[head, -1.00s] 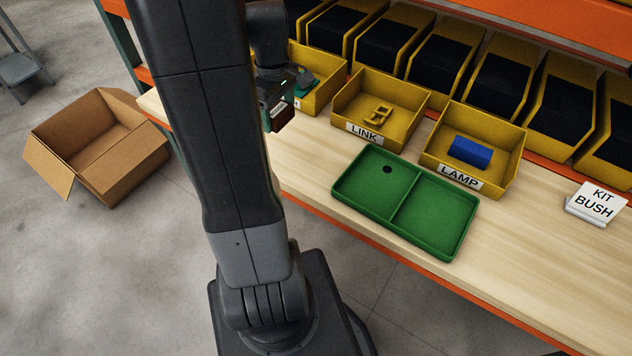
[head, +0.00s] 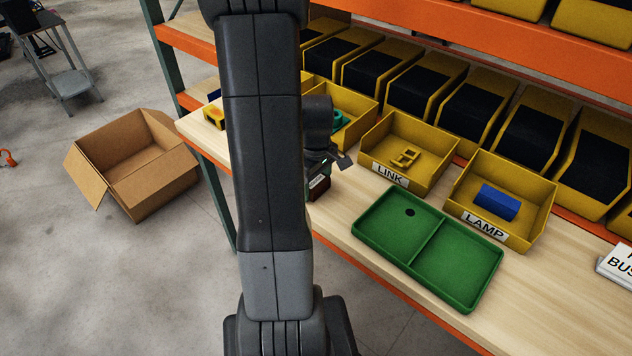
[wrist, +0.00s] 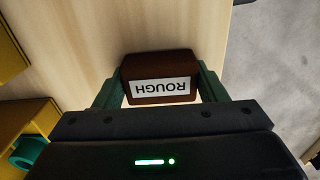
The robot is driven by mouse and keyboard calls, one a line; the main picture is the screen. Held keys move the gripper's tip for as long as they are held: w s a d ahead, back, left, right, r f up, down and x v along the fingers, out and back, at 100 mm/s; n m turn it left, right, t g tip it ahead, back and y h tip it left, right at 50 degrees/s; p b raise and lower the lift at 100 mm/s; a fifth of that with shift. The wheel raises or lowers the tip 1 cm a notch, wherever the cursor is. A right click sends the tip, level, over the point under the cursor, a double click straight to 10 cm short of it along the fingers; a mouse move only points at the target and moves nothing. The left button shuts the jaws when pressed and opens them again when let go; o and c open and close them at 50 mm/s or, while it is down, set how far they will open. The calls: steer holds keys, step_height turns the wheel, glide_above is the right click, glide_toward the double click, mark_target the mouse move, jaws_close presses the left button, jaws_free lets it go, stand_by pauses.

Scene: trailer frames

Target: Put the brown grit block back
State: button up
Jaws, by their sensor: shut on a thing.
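The brown grit block (wrist: 160,67) is dark red-brown with a white label reading ROUGH, upside down in the wrist view. My gripper (wrist: 163,88) is shut on it, one green finger on each side. In the head view the block (head: 318,188) shows partly behind my arm, over the wooden bench, left of the green tray (head: 427,246). I cannot tell how high it is above the bench. A yellow bin holding a teal-green thing (head: 340,121) stands behind my gripper; its label is hidden by my arm.
The LINK bin (head: 423,138) holds a yellow part and the LAMP bin (head: 535,202) a blue block. The two-compartment green tray looks empty except for a dark round spot. An open cardboard box (head: 140,175) is on the floor.

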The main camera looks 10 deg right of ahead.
mark_target(316, 181)
steer(key=shift+f, duration=0.2)
steer(key=o, duration=1)
steer(key=shift+r, duration=0.1)
steer(key=shift+c, duration=0.2)
steer(key=shift+w+r, duration=0.1)
steer(key=shift+r, duration=0.55)
step_height(316, 181, up, 11)
